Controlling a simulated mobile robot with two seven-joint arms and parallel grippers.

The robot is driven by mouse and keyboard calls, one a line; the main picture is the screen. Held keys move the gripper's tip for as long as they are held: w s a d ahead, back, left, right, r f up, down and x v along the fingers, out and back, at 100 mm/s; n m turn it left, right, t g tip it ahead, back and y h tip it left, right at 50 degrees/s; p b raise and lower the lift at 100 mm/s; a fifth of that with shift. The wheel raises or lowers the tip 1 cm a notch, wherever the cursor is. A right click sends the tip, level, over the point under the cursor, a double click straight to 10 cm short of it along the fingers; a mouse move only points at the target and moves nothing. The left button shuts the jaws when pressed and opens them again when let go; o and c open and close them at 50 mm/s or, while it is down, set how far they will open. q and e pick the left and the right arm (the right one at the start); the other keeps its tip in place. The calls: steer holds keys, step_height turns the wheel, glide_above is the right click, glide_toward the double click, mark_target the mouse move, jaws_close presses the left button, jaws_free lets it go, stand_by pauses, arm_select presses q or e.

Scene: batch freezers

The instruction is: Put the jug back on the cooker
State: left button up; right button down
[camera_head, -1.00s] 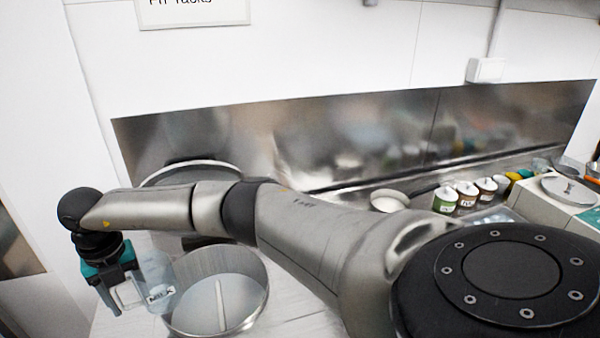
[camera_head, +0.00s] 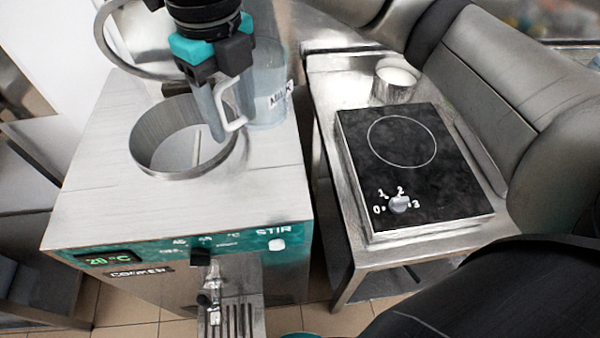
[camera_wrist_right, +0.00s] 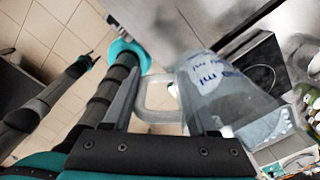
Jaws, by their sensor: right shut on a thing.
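The cooker is a steel machine with a teal panel. The jug also fills the middle of the right wrist view (camera_wrist_right: 225,92), tilted in that picture. A dark arm at the left there seems to be my left one; its jaws are unclear.
An induction hob (camera_head: 410,165) with a black top stands on a steel table right of the cooker, across a narrow gap. A small steel pot (camera_head: 393,85) stands behind the hob. A raised round lid (camera_head: 130,45) is behind the cooker's opening.

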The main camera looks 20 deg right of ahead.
steer(key=shift+s+d+f, duration=0.1)
steer(key=shift+s+f, duration=0.05)
steer(key=shift+f, duration=0.25)
step_height(320, 180, down, 19)
steer(key=shift+f, duration=0.1)
steer(key=shift+f, duration=0.1)
steer(key=shift+c, duration=1)
jaws_free()
step_height(320, 180, up, 12)
steer(key=shift+r, duration=0.2)
